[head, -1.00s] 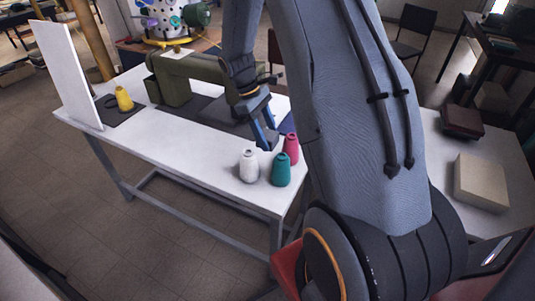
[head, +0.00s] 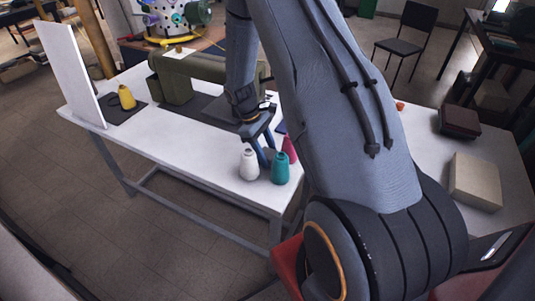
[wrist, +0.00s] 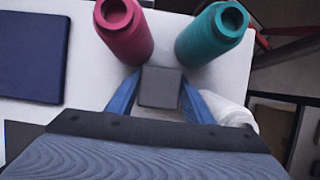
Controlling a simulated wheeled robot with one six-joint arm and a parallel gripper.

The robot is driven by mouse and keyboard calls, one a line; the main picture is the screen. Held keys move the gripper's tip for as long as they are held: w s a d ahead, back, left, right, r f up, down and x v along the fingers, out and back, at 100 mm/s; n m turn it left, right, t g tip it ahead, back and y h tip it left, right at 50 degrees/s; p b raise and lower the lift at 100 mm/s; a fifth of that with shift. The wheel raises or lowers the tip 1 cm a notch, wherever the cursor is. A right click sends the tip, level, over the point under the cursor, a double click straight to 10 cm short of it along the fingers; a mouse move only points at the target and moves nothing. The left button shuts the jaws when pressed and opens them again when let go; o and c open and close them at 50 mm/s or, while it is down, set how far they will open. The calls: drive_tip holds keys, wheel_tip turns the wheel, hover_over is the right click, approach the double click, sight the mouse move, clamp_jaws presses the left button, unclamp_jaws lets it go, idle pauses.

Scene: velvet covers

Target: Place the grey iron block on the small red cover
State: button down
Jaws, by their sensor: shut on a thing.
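My gripper (wrist: 160,96) is shut on the grey iron block (wrist: 160,86), whose square face shows between the blue fingers in the wrist view. In the head view my gripper (head: 268,158) is low over the front right part of the white table (head: 185,140), among the thread spools. Whether the block touches the table is unclear. I cannot identify the small red cover in either view. A dark blue flat cover (wrist: 32,55) lies left of the gripper in the wrist view.
Close around the gripper stand magenta (wrist: 123,30), teal (wrist: 212,33) and white (wrist: 228,112) spools. A green sewing machine (head: 175,85), a yellow spool (head: 126,98) and a white upright panel (head: 72,75) are farther back. A beige box (head: 475,182) lies on the right table.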

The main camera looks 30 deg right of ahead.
drive_tip(key=shift+f, duration=0.1)
drive_tip(key=c, duration=1.2)
unclamp_jaws()
drive_tip(key=shift+o, duration=0.2)
